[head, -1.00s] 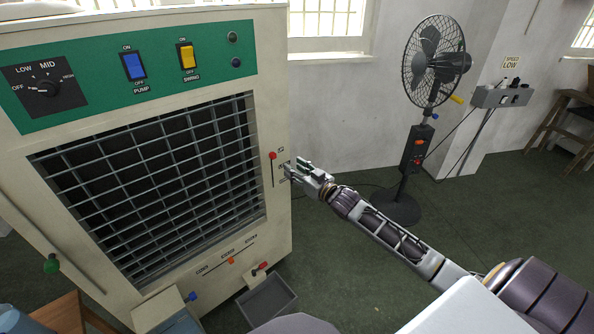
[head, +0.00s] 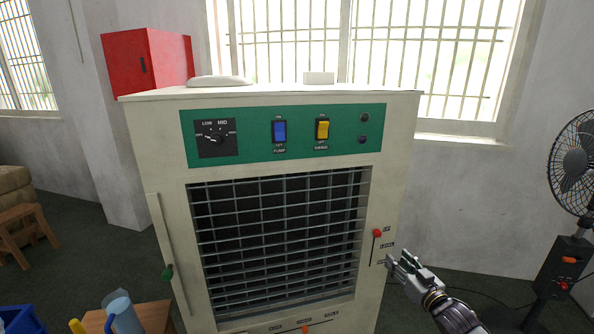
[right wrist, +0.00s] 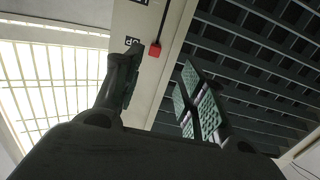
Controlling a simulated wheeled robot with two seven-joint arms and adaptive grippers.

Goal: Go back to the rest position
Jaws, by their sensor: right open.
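My right gripper (head: 397,265) is open and empty just right of the cooler's front right edge, below the red level knob (head: 377,233). In the right wrist view its two fingers (right wrist: 160,95) are spread apart, with the red knob (right wrist: 155,49) visible beyond them and not held. The cream cooler (head: 390,130) fills the middle of the head view, with a green control panel and a dark grille. My left gripper is not in view.
A standing fan (head: 575,160) is at the right. A jug (head: 122,312) stands on a wooden stool (head: 155,318) at the lower left, near a blue bin (head: 22,318). A red box (head: 150,62) is behind the cooler. Floor is open at the left.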

